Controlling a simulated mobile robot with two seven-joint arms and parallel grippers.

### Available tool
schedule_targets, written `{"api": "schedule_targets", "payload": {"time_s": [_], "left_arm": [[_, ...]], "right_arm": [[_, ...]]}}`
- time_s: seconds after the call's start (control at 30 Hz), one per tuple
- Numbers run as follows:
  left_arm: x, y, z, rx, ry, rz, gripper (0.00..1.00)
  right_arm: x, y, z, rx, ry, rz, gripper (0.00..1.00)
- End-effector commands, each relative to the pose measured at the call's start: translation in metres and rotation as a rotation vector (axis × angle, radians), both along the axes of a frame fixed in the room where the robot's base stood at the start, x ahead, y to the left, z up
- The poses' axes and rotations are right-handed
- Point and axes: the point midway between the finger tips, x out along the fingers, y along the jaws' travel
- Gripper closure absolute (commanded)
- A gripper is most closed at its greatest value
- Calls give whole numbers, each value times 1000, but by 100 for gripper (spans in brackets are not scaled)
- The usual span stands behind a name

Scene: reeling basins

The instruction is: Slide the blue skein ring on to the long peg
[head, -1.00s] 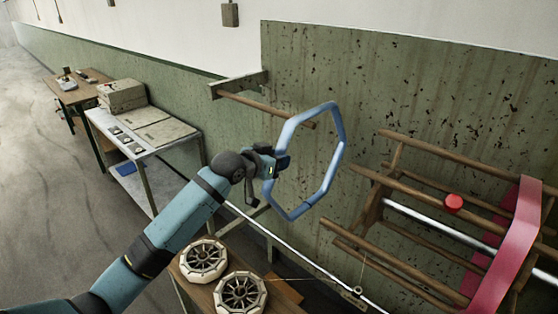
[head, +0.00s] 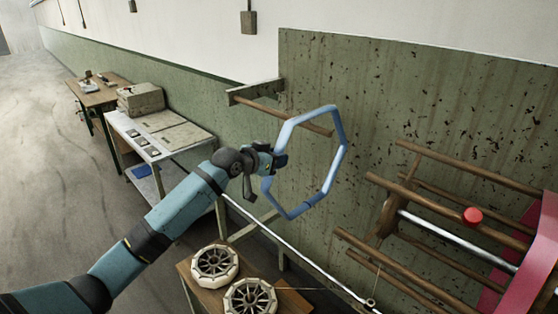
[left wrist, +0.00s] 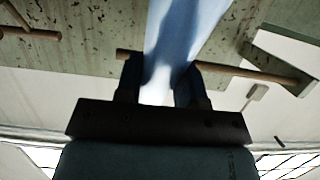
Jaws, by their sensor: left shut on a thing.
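The long peg (head: 258,105) is a wooden rod standing out from a wall bracket (head: 243,93). In the head view the peg crosses the ring's upper left side, and its tip appears within the ring's outline; I cannot tell whether it passes through. In the left wrist view, the ring (left wrist: 182,35) is between the fingers (left wrist: 160,82), with the peg (left wrist: 262,74) running behind. My right gripper is not in view.
A wooden reel (head: 450,154) with a red knob (head: 472,216) and a pink band (head: 532,262) stands at the right. White spoked wheels (head: 215,262) lie on a low wooden table below. A side table (head: 176,138) stands along the wall at left.

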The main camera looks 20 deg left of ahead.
Motion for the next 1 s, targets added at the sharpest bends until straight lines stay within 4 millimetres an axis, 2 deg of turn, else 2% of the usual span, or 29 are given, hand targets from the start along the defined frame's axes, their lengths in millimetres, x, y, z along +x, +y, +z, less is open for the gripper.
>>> {"api": "schedule_targets", "payload": {"time_s": [0.33, 1.0], "left_arm": [[1, 3, 0, 1, 0, 1, 95], [19, 47, -1, 2, -1, 1, 95]], "right_arm": [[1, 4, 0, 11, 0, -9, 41], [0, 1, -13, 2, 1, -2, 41]]}}
